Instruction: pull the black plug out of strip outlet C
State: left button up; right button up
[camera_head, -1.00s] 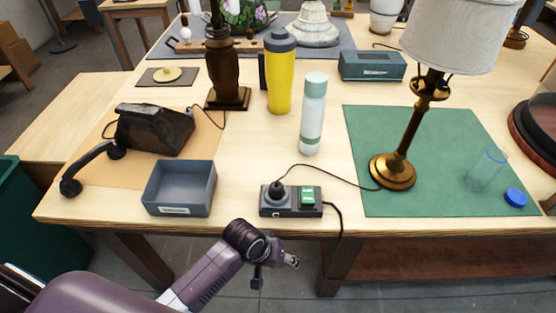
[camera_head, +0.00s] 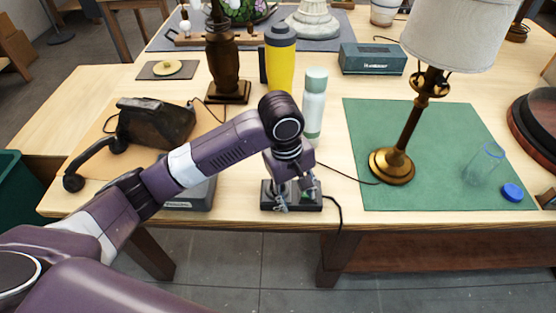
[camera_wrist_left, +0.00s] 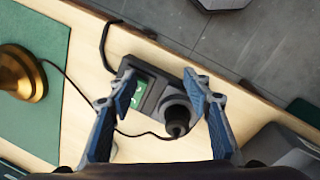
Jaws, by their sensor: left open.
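The dark power strip (camera_head: 266,201) lies near the table's front edge in the head view, partly covered by my left gripper (camera_head: 297,194). In the left wrist view the strip (camera_wrist_left: 194,92) has a green switch (camera_wrist_left: 140,94) and the round black plug (camera_wrist_left: 176,116) seated at its other end. The plug's cord runs to the lamp. My left gripper (camera_wrist_left: 160,78) is open, pointing down over the strip. The plug shows between its two fingers, closer to the right-hand finger. I cannot tell whether a finger touches it. In the head view the gripper hides the plug. My right gripper is not in view.
The brass lamp (camera_head: 392,166) stands on a green mat (camera_head: 440,190) to the right. A white bottle (camera_head: 314,105) and a yellow tumbler (camera_head: 281,65) stand behind my gripper. The telephone (camera_head: 155,125) is farther left.

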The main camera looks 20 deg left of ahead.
pick_arm(q)
jog(key=w+a+r+n, duration=0.1)
jog(key=a+r, duration=0.1)
jog(key=w+a+r+n+y, duration=0.1)
jog(key=a+r+n, duration=0.1)
jog(key=w+a+r+n, duration=0.1)
jog(key=r+n, duration=0.1)
jog(key=shift+w+a+r+g+y, duration=0.2)
jog(key=shift+a+r+g+y, duration=0.1)
jog(key=shift+a+y, duration=0.1)
notch_tip(320, 180, down, 6)
jog(key=shift+a+f+p, duration=0.1)
jog(key=shift+f+p, duration=0.05)
jog(key=shift+p, duration=0.4)
jog(key=shift+f, duration=0.65)
jog(key=c, duration=1.2)
jog(key=shift+r, duration=0.1)
